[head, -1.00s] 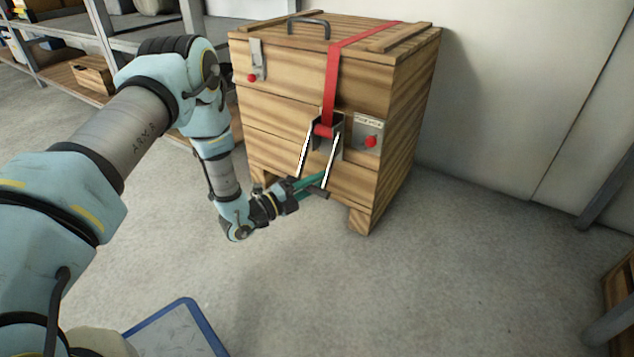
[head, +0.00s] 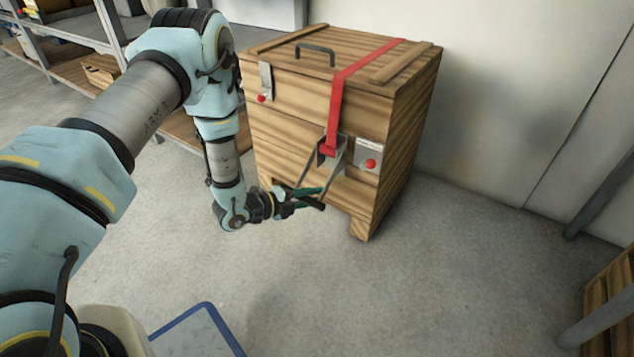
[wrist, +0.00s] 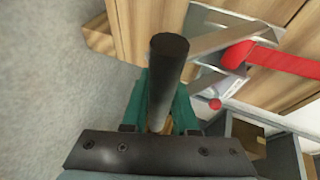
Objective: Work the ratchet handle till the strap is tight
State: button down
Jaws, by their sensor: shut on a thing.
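A wooden crate (head: 300,130) stands on the floor with a red strap (head: 334,108) running over its lid and down its front. The strap (wrist: 285,65) enters a metal ratchet (head: 328,150) on the front face. The ratchet handle has two pale arms reaching out and down to a dark crossbar (head: 310,202). My gripper (head: 308,193), with green fingers, is shut on this bar in front of the crate's lower front. In the wrist view the dark round bar (wrist: 167,75) lies between the green fingers (wrist: 160,105).
A metal plate with a red knob (head: 370,163) is right of the ratchet, and a latch with a red knob (head: 263,90) is at upper left. Shelving (head: 75,40) stands behind at left. A blue-edged panel (head: 205,330) is at the bottom.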

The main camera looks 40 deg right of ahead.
jog(key=shift+s+a+r+n+y+p, duration=0.2)
jog(key=shift+a+r+y+p, duration=0.35)
jog(key=shift+r+p, duration=0.45)
jog(key=shift+s+a+r+n+y+p, duration=0.15)
jog(key=shift+a+r+y+p, duration=0.4)
jog(key=shift+p, duration=0.75)
jog(key=shift+w, duration=0.1)
jog(key=c, duration=0.7)
grip_release()
jog(key=shift+r, duration=0.15)
